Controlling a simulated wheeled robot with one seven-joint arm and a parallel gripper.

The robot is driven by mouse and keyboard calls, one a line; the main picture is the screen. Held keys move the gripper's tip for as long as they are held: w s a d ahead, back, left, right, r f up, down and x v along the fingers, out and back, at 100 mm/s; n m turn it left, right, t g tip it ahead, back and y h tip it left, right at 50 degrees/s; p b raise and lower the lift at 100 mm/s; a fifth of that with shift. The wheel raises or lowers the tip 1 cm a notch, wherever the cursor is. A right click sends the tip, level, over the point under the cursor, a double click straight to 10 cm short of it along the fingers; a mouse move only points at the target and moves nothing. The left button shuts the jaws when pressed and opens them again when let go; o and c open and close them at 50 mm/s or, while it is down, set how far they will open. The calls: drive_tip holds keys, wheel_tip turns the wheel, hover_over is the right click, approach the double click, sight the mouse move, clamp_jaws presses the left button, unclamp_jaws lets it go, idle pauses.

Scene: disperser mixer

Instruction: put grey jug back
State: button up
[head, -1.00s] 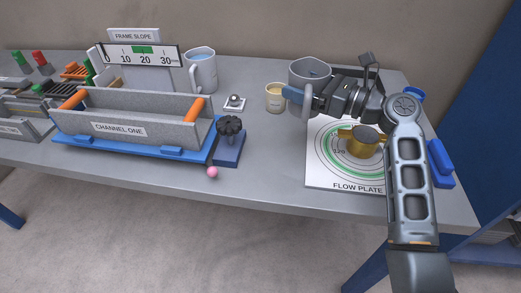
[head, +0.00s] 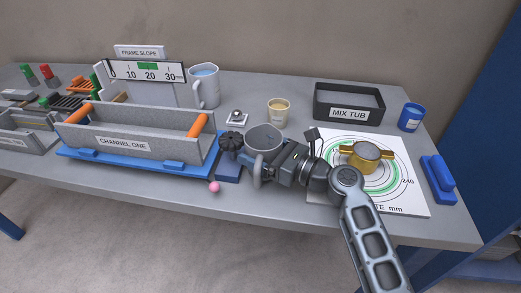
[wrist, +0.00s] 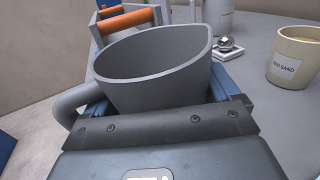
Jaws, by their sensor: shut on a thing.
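The grey jug (head: 264,139) is upright in my gripper (head: 262,158), over the front middle of the table, just right of the black knob. My gripper is shut on the jug. In the wrist view the jug (wrist: 155,72) fills the middle, its handle to the left, with the blue finger pads (wrist: 222,82) on either side of it. The inside that shows looks bare grey; its bottom is hidden. I cannot tell whether the jug touches the table.
The grey channel (head: 135,137) and black knob (head: 231,142) stand close left. Behind are a sand cup (head: 278,112), a ball on a small plate (head: 236,118) and a water jug (head: 206,88). The mix tub (head: 348,113), a blue cup (head: 411,118) and the flow plate (head: 405,195) lie right.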

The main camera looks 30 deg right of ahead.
drive_tip(key=shift+f, duration=0.2)
drive_tip(key=shift+f, duration=0.15)
drive_tip(key=o, duration=1)
drive_tip(key=shift+f+b, duration=0.2)
drive_tip(key=shift+b, duration=0.35)
drive_tip(key=v, duration=0.7)
drive_tip(key=shift+s+d+b, duration=0.3)
drive_tip(key=shift+b, duration=0.1)
